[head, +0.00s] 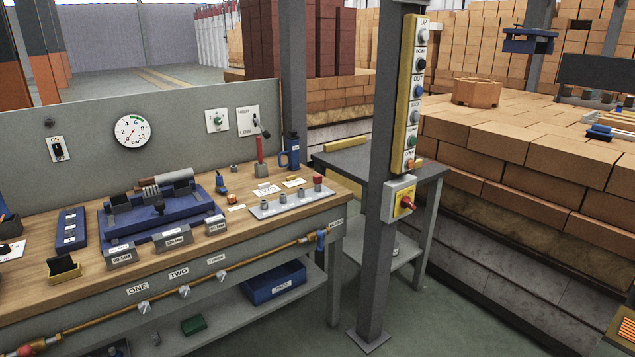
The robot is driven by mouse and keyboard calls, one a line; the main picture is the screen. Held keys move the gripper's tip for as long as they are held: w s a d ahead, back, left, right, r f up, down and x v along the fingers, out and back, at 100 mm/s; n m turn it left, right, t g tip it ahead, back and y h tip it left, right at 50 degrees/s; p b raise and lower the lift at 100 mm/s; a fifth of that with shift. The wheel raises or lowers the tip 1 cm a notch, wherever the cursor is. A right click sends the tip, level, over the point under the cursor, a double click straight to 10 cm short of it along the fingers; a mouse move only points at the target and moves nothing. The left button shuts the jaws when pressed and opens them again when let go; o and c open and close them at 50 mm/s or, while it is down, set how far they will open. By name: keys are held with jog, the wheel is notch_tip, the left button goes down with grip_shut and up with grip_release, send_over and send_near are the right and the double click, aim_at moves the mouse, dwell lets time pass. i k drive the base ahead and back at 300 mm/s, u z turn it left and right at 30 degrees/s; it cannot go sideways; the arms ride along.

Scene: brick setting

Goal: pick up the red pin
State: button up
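A thin red pin (259,152) stands upright on the workbench, its lower end at a small grey block (262,171). It is near the back edge, left of a blue mug-like object (291,150). I cannot tell which red piece the task names. My gripper is not seen in the head view.
The wooden bench (330,192) also holds a blue fixture (160,215) with labelled blocks. A grey post (376,240) with a button panel (411,95) and red switch (407,202) stands right of the bench. Stacked bricks (520,140) fill the right.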

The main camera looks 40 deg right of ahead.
aim_at(316, 179)
jog(key=z, duration=0.05)
jog(key=i, duration=0.9)
jog(key=u, duration=0.05)
